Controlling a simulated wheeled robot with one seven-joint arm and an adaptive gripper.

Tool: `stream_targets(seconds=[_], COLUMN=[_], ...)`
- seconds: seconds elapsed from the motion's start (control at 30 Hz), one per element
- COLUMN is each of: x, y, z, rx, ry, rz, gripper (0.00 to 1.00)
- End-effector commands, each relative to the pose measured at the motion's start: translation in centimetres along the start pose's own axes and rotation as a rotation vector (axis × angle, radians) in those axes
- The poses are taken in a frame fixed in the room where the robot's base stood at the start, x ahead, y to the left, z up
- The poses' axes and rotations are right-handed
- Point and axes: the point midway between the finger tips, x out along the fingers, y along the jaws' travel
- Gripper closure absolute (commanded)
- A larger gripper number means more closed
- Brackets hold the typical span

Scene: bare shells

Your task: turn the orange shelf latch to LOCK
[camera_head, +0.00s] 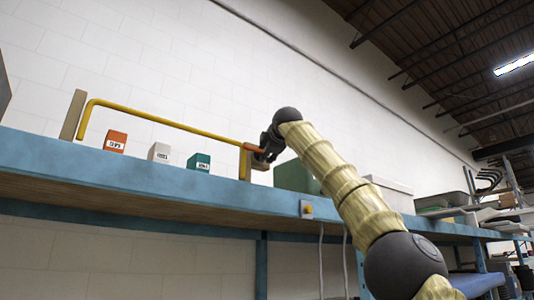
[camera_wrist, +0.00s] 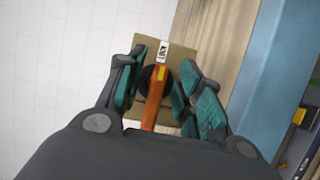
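The orange latch (camera_wrist: 152,105) runs up the middle of the wrist view. It lies in front of a dark round hub on a tan plate (camera_wrist: 183,60), and a yellow mark (camera_wrist: 161,73) is at its upper end. A white label (camera_wrist: 163,52) that seems to read LOCK sits just above that end. My gripper (camera_wrist: 158,88) has its fingers apart on either side of the latch, with gaps showing. In the head view, my gripper (camera_head: 268,148) is at the latch (camera_head: 254,148), by the wooden post (camera_head: 245,163); the fingers partly hide this area.
A yellow bar (camera_head: 165,120) spans the blue shelf (camera_head: 150,182) to the left. Orange (camera_head: 115,141), white (camera_head: 159,153) and green (camera_head: 199,163) boxes stand under it. A larger green box (camera_head: 293,178) is behind my arm.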

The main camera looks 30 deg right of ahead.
Motion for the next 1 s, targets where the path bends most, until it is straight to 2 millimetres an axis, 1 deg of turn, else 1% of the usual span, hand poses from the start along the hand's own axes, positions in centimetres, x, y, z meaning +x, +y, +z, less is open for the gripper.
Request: stream_targets(seconds=[0.27,0.47,0.67,1.0], x=[-0.1,-1.2,-3.2,-8.0], y=[0.0,0.1,0.0,0.0], z=[0.0,0.0,0.1,0.1], rx=[-0.001,-0.002,-0.002,-0.001], ry=[0.000,0.001,0.001,0.000], rz=[0.000,0.000,0.001,0.001], gripper=[0.64,0.64,0.64,0.64])
